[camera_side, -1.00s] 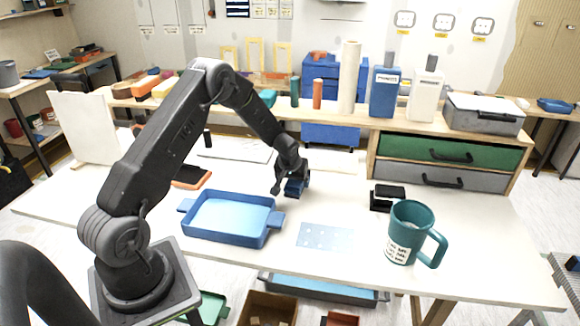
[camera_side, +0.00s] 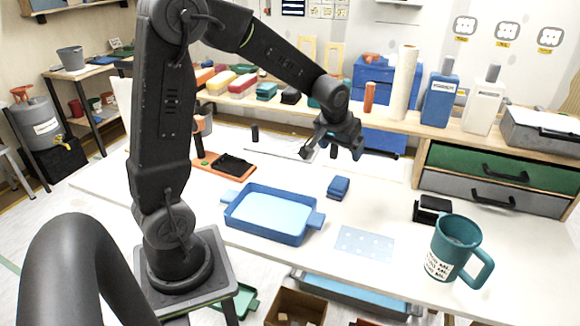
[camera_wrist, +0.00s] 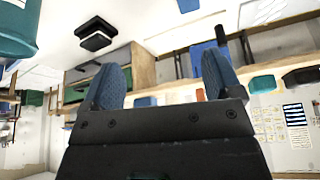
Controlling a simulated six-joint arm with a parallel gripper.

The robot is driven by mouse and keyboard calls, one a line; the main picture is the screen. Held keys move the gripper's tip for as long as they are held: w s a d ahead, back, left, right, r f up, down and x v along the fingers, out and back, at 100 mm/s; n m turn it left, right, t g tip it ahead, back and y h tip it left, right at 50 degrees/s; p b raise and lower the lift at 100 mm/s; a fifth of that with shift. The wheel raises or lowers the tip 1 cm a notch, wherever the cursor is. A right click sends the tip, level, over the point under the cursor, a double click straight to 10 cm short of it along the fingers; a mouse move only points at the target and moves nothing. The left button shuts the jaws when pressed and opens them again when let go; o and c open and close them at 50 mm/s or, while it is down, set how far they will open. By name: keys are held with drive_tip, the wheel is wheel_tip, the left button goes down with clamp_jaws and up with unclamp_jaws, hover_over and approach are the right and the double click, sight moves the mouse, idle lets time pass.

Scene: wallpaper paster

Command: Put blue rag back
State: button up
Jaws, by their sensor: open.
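The blue rag (camera_side: 338,188) is a small folded block lying on the white table, to the right of and apart from the blue tray (camera_side: 234,222). My gripper (camera_side: 332,150) is raised above and behind the rag, apart from it, with its fingers spread. In the wrist view my gripper (camera_wrist: 164,78) shows two blue-padded fingers wide apart with nothing between them. A blue patch at the top edge of the wrist view may be the rag, but I cannot tell.
A teal mug (camera_side: 457,249) and a black block (camera_side: 432,208) stand at the right. A pale dotted sheet (camera_side: 365,243) lies in front of the rag. An orange-edged black item (camera_side: 226,167) lies at the back left. Drawers (camera_side: 490,180) stand at the back right.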

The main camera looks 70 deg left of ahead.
drive_tip(key=s+d+r+m+h, duration=0.1)
drive_tip(key=s+d+r+m, duration=0.1)
drive_tip(key=s+d+r, duration=0.2)
drive_tip(key=s+d+r+m+t+h, duration=0.1)
drive_tip(key=s+d+r+m, duration=0.2)
drive_tip(key=s+d, duration=0.7)
drive_tip(key=s+r, duration=0.1)
drive_tip(key=s, duration=0.6)
drive_tip(key=shift+s+d+r+m, duration=0.2)
drive_tip(key=shift+d+r+m, duration=0.1)
drive_tip(key=shift+d+r, duration=0.1)
